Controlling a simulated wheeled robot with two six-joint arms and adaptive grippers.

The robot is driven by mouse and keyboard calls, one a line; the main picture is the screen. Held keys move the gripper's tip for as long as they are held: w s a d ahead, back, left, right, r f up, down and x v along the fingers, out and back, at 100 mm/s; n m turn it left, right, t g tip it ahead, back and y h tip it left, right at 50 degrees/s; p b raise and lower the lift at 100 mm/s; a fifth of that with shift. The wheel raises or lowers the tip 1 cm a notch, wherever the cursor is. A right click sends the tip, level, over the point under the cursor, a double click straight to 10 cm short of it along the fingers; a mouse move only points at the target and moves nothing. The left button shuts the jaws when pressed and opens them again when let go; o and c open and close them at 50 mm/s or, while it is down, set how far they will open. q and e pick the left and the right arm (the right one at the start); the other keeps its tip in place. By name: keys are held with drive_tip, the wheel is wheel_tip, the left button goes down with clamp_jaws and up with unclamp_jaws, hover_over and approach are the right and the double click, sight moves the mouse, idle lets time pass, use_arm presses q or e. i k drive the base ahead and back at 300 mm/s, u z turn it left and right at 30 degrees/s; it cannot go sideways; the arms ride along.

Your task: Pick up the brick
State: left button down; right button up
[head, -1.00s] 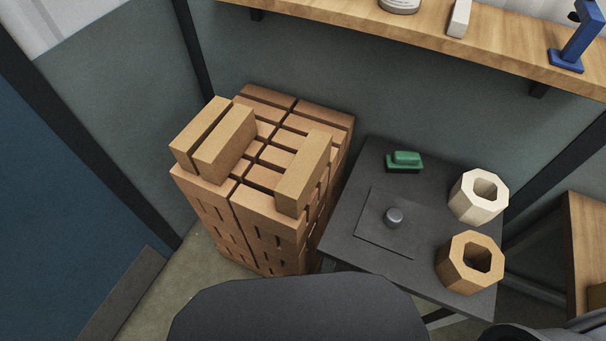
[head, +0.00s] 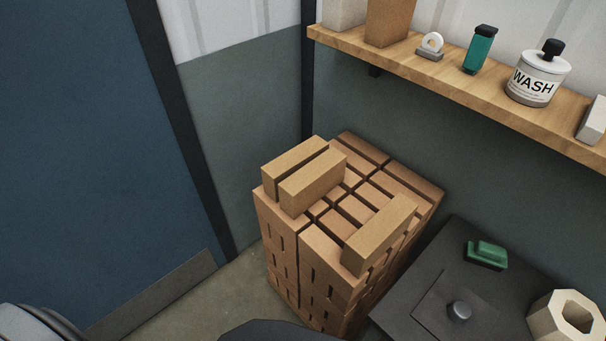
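A tall stack of tan-brown bricks (head: 318,254) stands in the corner. On its top, two loose bricks lie side by side at the left, a rear one (head: 293,161) and a front one (head: 313,181). Another loose brick (head: 379,234) lies on the top at the right front edge. Neither of my grippers shows in the head view, and nothing is seen touching the bricks.
A dark grey table (head: 408,298) stands right of the stack, with a green brush-like item (head: 486,254), a grey knob (head: 458,310) and a cream hexagonal block (head: 561,318). A wooden shelf (head: 450,77) with a wash bottle (head: 538,76) hangs above. A blue panel (head: 90,150) is at left.

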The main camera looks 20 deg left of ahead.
sight(361, 251)
drive_tip(key=u, duration=2.4)
drive_tip(key=i, duration=1.4)
drive_tip(key=z, duration=2.75)
